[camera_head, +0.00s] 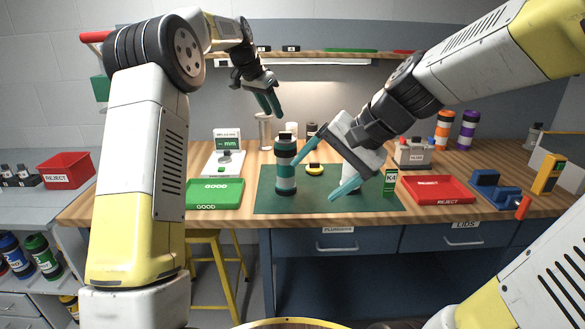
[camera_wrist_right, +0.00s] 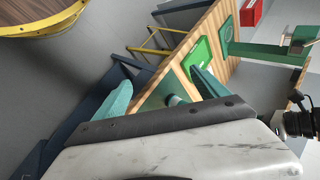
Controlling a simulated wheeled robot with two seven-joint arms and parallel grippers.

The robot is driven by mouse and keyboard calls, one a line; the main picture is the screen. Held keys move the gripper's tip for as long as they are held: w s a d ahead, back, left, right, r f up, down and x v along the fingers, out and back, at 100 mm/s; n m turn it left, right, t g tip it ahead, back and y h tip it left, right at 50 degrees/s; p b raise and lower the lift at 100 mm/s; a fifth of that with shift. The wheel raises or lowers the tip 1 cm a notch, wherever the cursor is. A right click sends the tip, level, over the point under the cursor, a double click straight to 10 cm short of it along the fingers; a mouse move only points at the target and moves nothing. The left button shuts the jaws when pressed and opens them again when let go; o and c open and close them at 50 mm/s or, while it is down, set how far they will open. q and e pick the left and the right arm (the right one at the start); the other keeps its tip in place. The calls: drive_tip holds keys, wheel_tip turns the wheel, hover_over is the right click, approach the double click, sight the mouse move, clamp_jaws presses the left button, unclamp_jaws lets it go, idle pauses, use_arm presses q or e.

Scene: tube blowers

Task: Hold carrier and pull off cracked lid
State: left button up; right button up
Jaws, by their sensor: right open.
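A teal carrier (camera_head: 285,172) with white bands and a dark top stands upright on the green mat (camera_head: 320,204). Its top is the only lid I can make out, and no crack is visible at this size. My right gripper (camera_head: 326,168) is open and empty, to the right of the carrier, with one finger reaching near its upper part.
A yellow-and-black puck (camera_head: 315,169) and a green K4 block (camera_head: 390,183) are on the mat. A green GOOD tray (camera_head: 214,206) is left, a red REJECT tray (camera_head: 439,202) right. A shelf (camera_head: 330,55) runs above the bench.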

drive_tip(key=w+a+f+m+y, duration=0.25)
drive_tip(key=w+m, duration=0.25)
drive_tip(key=w, duration=0.4)
drive_tip(key=m+t+y, duration=0.1)
drive_tip(key=m+t, duration=0.3)
drive_tip(key=m, duration=0.9)
approach(292, 173)
drive_tip(key=s+a, duration=0.1)
drive_tip(key=a, duration=0.4)
drive_tip(key=w+f+m, duration=0.1)
drive_tip(key=w+f+m+t, duration=0.1)
drive_tip(key=w, duration=0.1)
drive_tip(key=w+f+m, duration=0.1)
drive_tip(key=w, duration=0.1)
drive_tip(key=shift+w+a+f+m+t, duration=0.25)
drive_tip(key=shift+a+f+m+t, duration=0.05)
drive_tip(key=shift+a+m, duration=0.1)
drive_tip(key=shift+w+a+f, duration=0.15)
drive_tip(key=shift+w, duration=0.15)
drive_tip(key=x, duration=0.7)
drive_tip(key=shift+w+a, duration=0.15)
drive_tip(key=shift+c, duration=0.2)
drive_tip(key=c, duration=1.6)
drive_tip(key=shift+c, duration=0.2)
